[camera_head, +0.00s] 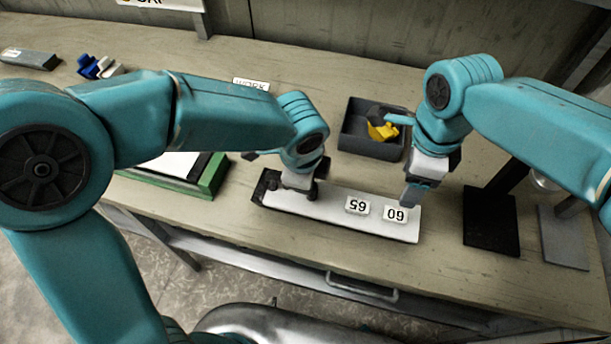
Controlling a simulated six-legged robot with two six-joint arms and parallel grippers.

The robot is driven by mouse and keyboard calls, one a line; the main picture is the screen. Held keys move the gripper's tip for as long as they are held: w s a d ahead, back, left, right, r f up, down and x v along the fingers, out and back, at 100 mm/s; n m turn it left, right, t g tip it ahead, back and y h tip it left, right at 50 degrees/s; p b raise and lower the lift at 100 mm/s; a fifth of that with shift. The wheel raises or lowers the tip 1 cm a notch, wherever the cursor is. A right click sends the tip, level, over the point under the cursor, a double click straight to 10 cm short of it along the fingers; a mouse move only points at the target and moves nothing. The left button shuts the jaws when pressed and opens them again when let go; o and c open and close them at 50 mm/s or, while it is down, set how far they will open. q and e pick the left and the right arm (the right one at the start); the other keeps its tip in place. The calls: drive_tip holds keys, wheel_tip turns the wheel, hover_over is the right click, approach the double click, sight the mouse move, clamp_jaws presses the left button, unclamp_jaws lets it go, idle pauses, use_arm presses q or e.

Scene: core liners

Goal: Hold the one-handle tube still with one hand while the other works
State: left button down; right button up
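A long white tube-like piece (330,209) lies on the bench, with a dark end at its left and number labels "65" (357,205) and "60" (396,214) toward its right. I cannot make out a handle on it. My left gripper (299,190) is down at its left end, over or against the dark part; its fingers are too small and hidden to tell whether they grip. My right gripper (411,194) points down at its right end, close by the "60" label; contact and finger gap are unclear.
A dark grey bin (347,139) holding a yellow item (383,131) stands behind the white piece. A green tray (212,176) lies at left, partly behind my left arm. A black plate (490,222) and a grey plate (563,238) are at right. Blue clips (88,67) lie at back left.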

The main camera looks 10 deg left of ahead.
sight(394, 212)
wheel_tip(394, 212, down, 11)
drive_tip(key=shift+f, duration=0.2)
idle(0.3)
clamp_jaws()
drive_tip(key=c, duration=0.8)
unclamp_jaws()
clamp_jaws()
drive_tip(key=shift+r, duration=3.75)
